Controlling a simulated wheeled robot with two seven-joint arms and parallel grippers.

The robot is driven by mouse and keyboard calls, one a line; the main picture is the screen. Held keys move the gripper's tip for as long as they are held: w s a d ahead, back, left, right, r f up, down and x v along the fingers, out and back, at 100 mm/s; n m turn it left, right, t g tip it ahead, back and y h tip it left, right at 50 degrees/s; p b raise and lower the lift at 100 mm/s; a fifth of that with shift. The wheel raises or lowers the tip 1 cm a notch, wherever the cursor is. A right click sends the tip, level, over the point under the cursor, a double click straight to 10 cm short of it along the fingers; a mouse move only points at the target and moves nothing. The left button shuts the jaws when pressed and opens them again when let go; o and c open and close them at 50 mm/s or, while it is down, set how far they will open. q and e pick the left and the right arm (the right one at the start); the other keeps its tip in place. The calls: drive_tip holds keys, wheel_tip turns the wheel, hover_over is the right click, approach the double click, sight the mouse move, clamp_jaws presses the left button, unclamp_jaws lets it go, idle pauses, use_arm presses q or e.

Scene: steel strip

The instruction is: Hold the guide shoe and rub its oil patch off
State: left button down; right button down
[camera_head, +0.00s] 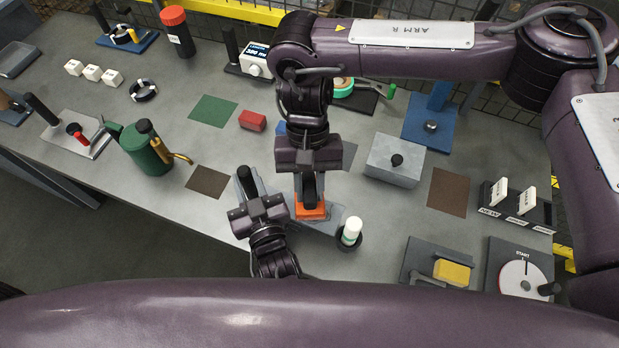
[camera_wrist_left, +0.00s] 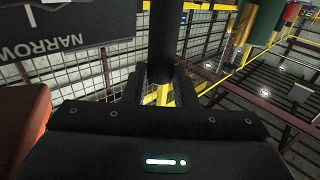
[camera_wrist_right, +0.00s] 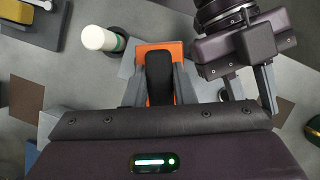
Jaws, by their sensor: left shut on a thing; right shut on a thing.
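The guide shoe seems to be the blue-grey slab (camera_head: 325,222) on the near middle of the table. My left gripper (camera_head: 246,184) is shut on an upright black handle (camera_wrist_left: 162,40) at the shoe's left. An orange pad (camera_head: 311,212) with a black handle (camera_wrist_right: 159,75) lies over the slab, and my right gripper (camera_wrist_right: 158,85) is shut on that handle from above. The orange pad also shows at the left edge of the left wrist view (camera_wrist_left: 20,120). I see no oil patch; the pad and grippers cover much of the shoe.
A white bottle (camera_head: 351,228) stands in a dark holder close right of the pad. A grey box with a black knob (camera_head: 394,160) is behind right, a red block (camera_head: 252,120) behind left. A green can (camera_head: 147,155) stands left. A brown square (camera_head: 208,181) lies left of my left gripper.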

sight(310, 194)
drive_tip(key=shift+f, duration=2.3)
drive_tip(key=shift+s+d+r, duration=0.1)
drive_tip(key=shift+s+d, duration=0.15)
drive_tip(key=shift+d, duration=0.55)
drive_tip(key=shift+s+d, duration=0.35)
drive_tip(key=shift+d, duration=0.55)
drive_tip(key=shift+w+a, duration=0.35)
drive_tip(key=shift+a, duration=0.55)
drive_tip(key=shift+w+a, duration=0.3)
drive_tip(key=shift+a, duration=0.6)
drive_tip(key=shift+d+r, duration=0.1)
drive_tip(key=shift+r, duration=3.95)
